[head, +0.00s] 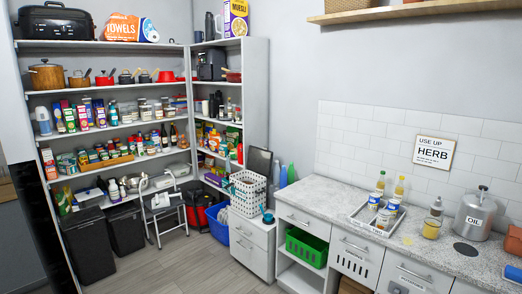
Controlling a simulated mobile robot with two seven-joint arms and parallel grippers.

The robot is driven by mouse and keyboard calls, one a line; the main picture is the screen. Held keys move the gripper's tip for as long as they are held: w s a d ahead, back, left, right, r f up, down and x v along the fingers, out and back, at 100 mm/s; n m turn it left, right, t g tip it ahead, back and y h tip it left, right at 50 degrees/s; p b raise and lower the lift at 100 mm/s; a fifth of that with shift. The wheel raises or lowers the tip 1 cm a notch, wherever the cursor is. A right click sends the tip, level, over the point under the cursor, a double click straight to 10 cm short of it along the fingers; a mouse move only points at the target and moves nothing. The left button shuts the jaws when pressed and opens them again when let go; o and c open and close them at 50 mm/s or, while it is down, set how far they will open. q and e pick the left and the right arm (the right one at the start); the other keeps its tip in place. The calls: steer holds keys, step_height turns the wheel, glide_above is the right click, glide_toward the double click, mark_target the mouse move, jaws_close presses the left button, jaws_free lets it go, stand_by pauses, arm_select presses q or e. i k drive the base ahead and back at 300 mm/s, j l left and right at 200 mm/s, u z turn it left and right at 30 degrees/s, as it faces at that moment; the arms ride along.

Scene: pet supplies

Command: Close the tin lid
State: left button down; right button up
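A silver metal tin marked OIL (475,216) stands upright at the right of the speckled counter, near the tiled wall. Its top has a small fitting, and I cannot tell whether its lid is open or shut. Several small blue and white tins (383,219) sit in a light tray (361,221) further left; their lids are too small to judge. I cannot tell which tin the task means. Neither of my grippers is in view.
Two bottles (398,189) stand at the tray's back. A yellow jar (431,228) and a dark disc (466,249) are near the oil tin. The counter's left part (318,190) is clear. A step stool (163,212) and a blue tub (219,223) occupy the floor by the shelves.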

mark_target(259, 160)
steer(key=i, duration=1.4)
steer(key=i+l, duration=0.15)
steer(key=i, duration=2.6)
steer(key=i+u, duration=0.25)
steer(key=i, duration=0.3)
steer(key=i+l+u, duration=0.25)
steer(key=i, duration=0.3)
steer(key=i+l+u, duration=0.25)
steer(key=i, duration=0.25)
steer(key=i+j, duration=0.05)
steer(key=j, duration=0.05)
